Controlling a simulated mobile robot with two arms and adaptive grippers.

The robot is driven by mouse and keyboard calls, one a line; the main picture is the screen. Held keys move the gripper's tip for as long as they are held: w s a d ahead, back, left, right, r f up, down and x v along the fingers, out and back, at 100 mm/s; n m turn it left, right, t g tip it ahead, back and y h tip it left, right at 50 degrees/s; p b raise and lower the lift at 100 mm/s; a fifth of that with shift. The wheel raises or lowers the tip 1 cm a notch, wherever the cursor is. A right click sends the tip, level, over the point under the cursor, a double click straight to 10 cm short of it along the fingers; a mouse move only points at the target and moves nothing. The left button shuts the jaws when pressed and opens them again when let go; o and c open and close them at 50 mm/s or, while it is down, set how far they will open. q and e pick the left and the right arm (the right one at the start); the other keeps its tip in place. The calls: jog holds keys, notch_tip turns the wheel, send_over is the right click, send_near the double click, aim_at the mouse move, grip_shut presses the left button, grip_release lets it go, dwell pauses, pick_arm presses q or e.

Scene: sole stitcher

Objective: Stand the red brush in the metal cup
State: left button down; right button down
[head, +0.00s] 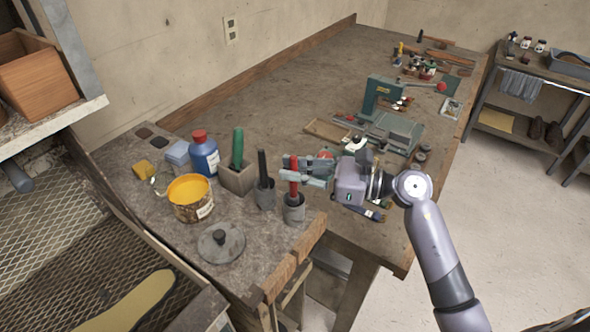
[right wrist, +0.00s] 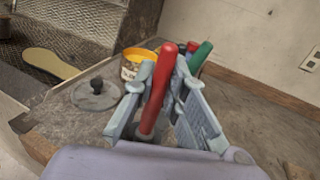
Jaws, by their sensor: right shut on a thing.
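The red brush (head: 294,188) stands roughly upright, with its lower end at the mouth of a grey metal cup (head: 294,211) near the bench's right edge. Its lower end is hidden by the cup, and I cannot tell if it rests on the bottom. My right gripper (head: 290,171) is shut on the brush's handle above the cup. My left gripper is not in view.
A second grey cup (head: 265,197) with a black-handled tool stands just left. A planter-like box (head: 237,179) holds a green handle. A blue bottle (head: 204,158), a yellow tin (head: 190,198) and a round lid (head: 221,243) are nearby. The longer bench behind holds a green machine (head: 375,97).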

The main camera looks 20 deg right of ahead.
jog(key=c, duration=1.5)
grip_release()
jog(key=shift+c, duration=0.2)
jog(key=v, duration=1.2)
